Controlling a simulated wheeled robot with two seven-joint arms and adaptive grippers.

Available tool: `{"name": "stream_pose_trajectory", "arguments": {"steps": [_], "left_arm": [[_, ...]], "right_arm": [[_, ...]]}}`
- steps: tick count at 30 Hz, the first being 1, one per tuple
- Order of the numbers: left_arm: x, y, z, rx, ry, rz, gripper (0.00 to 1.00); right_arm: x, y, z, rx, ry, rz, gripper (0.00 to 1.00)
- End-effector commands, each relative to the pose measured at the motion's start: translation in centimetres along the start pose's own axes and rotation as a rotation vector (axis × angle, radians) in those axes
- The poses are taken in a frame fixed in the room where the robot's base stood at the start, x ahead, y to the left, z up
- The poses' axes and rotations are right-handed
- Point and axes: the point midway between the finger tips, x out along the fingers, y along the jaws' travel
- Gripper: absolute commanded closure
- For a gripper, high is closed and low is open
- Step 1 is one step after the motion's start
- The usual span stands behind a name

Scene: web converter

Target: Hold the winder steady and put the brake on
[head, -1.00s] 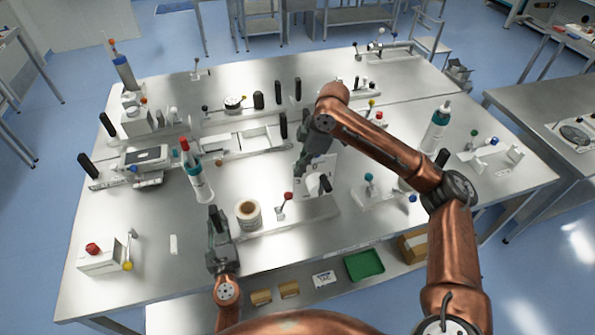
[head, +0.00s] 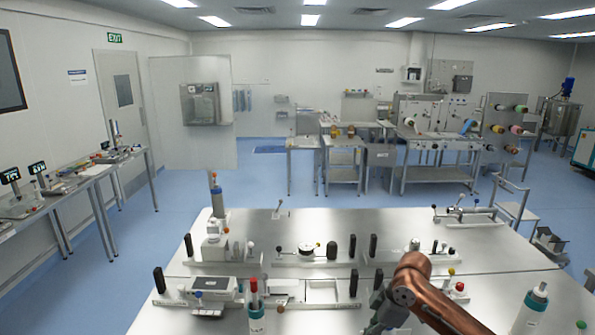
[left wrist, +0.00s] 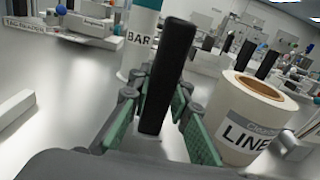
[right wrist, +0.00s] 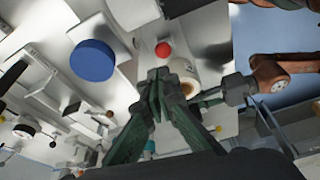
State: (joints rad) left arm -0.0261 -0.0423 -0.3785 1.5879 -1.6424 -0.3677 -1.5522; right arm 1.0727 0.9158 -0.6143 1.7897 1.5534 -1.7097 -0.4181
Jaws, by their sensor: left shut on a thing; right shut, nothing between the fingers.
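The black upright handle (left wrist: 168,75) stands between the green-padded fingers of my left gripper (left wrist: 155,115), which is shut on it. A tape roll (left wrist: 248,115) with a label reading "LINE" stands just right of that gripper. In the right wrist view, my right gripper (right wrist: 157,80) is shut and empty. A red knob (right wrist: 163,49) shows just beyond its fingertips; whether they touch is unclear. The roll (right wrist: 186,72) is beside those tips, and my left gripper (right wrist: 235,90) is to the right. In the head view, the roll and left gripper are out of frame.
A white bottle (left wrist: 140,40) labelled "BAR" stands behind the black handle. A red-capped bottle (head: 256,310) and several small fixtures stand on the steel table (head: 330,235). Bare tabletop shows between them.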

Motion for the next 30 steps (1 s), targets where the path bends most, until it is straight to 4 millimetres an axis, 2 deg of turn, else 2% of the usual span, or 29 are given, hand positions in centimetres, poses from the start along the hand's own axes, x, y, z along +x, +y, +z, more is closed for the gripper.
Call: {"name": "stream_pose_trajectory", "arguments": {"steps": [2, 3, 11, 19, 22, 26, 30], "left_arm": [[-0.1, -0.4, -0.5, 0.0, 0.007, -0.009, 1.0], [-0.1, -0.4, -0.5, 0.001, 0.007, -0.009, 0.8], [0.0, -0.2, -0.1, 0.0, 0.002, -0.005, 0.62], [-0.1, -0.1, 0.0, 0.0, -0.001, -0.003, 0.62], [-0.7, -0.1, 0.0, 0.001, 0.0, -0.002, 0.62], [-2.6, 0.0, -0.1, 0.001, 0.002, -0.002, 0.62], [-5.6, -0.1, -0.1, 0.002, 0.002, -0.003, 0.62]], "right_arm": [[0.1, 0.0, 0.0, 0.0, 0.0, 0.0, 1.0], [0.1, 0.0, 0.0, 0.0, 0.0, 0.0, 1.0], [0.0, 0.0, 0.0, 0.0, 0.0, 0.0, 1.0], [0.0, 0.0, 0.0, 0.0, 0.0, 0.0, 1.0], [0.0, 0.0, 0.0, 0.0, 0.0, 0.0, 1.0], [0.0, 0.0, 0.0, 0.0, 0.0, 0.0, 1.0], [0.0, 0.0, 0.0, 0.0, 0.0, 0.0, 1.0]]}}
